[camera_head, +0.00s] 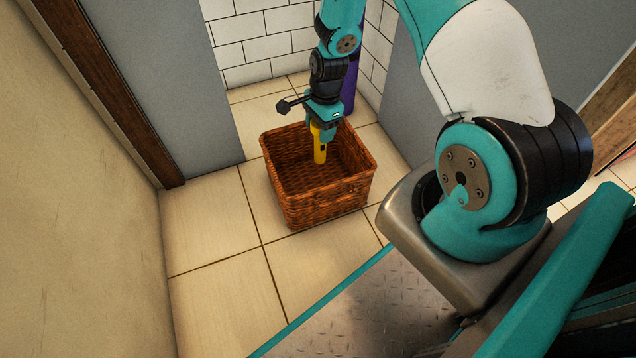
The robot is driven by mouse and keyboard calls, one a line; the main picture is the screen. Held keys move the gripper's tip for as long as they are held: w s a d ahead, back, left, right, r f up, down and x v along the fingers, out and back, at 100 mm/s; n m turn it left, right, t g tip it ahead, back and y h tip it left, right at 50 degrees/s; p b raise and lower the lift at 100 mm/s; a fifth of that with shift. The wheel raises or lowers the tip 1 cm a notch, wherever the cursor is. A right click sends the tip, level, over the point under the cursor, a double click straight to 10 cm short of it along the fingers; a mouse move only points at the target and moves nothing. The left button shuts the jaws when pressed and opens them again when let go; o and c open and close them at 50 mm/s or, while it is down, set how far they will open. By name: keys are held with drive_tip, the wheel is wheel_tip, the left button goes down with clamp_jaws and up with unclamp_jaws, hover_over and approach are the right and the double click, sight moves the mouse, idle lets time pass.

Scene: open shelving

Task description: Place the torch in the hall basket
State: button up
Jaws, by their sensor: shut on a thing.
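The torch (319,148) is yellow with a dark spot on its side and hangs upright below my gripper (318,126). My gripper is shut on the torch's upper end. The hall basket (326,205) is a brown wicker box with an open top, standing on the tiled floor. The torch shows against the basket's inside, over its opening. I cannot tell whether its lower end touches the basket's bottom. The fingertips are partly hidden by the torch and the wrist.
A purple upright object (350,88) stands behind the basket, partly hidden by my arm. Grey panels (172,75) and a white tiled wall (262,45) stand behind. A beige wall (75,200) is at the left. The floor (210,225) left of the basket is clear.

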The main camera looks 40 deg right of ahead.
wheel_tip(320, 180, down, 18)
drive_tip(key=b, duration=0.8)
drive_tip(key=shift+r+b, duration=0.2)
drive_tip(key=shift+b, duration=0.15)
drive_tip(key=shift+f, duration=0.1)
drive_tip(key=o, duration=1.1)
